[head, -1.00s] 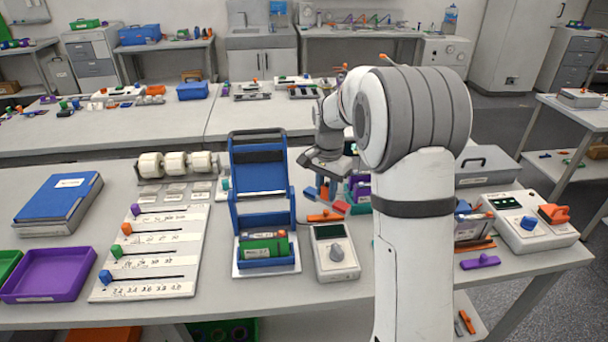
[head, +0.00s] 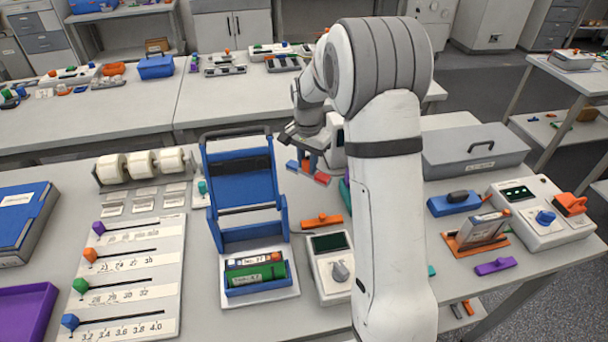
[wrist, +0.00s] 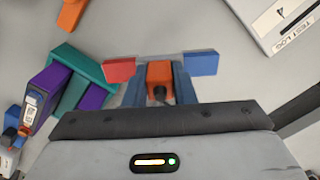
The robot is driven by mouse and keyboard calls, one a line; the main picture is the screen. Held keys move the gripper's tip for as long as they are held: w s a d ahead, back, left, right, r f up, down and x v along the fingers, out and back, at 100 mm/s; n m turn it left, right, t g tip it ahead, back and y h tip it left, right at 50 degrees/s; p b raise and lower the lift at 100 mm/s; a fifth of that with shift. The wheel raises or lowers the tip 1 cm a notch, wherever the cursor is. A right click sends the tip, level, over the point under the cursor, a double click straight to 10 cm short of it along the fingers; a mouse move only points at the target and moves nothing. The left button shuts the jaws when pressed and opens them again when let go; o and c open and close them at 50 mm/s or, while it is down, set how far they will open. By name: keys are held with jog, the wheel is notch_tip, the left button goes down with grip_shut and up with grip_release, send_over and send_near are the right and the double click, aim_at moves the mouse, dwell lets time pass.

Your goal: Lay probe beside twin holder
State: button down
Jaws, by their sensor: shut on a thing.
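My gripper (wrist: 159,88) is shut on the orange body of the probe (wrist: 158,74). A dark cable end shows on that body. A red block (wrist: 119,70) and a blue block (wrist: 200,63) stick out on either side and look like parts of the probe. In the head view my gripper (head: 308,166) holds it above the bench, behind the orange piece. A teal holder with two purple parts (wrist: 82,73), seemingly the twin holder, is left of the gripper in the wrist view. In the head view my arm mostly hides it.
An orange piece (head: 321,221) lies near a white meter (head: 329,268). A blue frame (head: 242,188) stands left, with cells before it. A white labelled item (wrist: 283,22) is at the wrist view's upper right. A grey case (head: 475,150) is to the right.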

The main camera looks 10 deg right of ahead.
aim_at(307, 171)
jog(key=shift+f, duration=2.6)
jog(key=c, duration=1.2)
grip_release()
